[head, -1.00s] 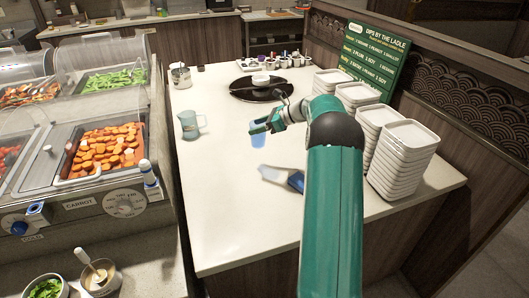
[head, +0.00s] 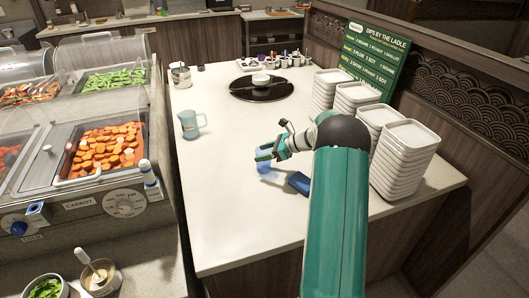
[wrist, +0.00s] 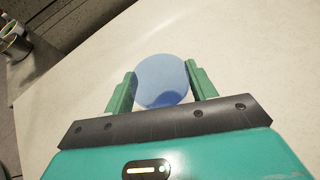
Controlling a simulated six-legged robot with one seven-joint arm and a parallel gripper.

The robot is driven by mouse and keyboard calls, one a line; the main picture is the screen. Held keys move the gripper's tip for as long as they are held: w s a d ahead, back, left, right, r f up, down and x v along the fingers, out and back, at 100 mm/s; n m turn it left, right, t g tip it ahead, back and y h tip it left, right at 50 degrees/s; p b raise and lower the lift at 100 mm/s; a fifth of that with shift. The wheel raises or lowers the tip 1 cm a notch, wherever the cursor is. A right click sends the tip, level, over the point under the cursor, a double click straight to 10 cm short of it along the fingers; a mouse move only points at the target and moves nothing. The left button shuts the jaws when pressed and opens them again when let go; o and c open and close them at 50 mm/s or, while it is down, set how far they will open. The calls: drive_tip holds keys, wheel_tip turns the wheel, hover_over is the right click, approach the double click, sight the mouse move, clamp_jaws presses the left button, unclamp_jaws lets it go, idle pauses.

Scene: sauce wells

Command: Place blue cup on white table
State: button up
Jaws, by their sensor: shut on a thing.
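The blue cup (head: 263,167) is a small translucent cup, low over the white table (head: 225,200) in the head view. My gripper (head: 265,155) is shut on it near its upper part. In the wrist view the cup (wrist: 161,81) shows as a blue round shape between the two green fingers of my gripper (wrist: 161,86). I cannot tell whether its base touches the table top.
A dark blue block-like item (head: 298,182) lies close to the right of the cup. Stacks of white plates (head: 402,160) line the right side. The front of the table is clear.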

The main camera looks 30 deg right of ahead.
drive_tip(key=o, duration=1.2)
drive_tip(key=shift+f, duration=0.15)
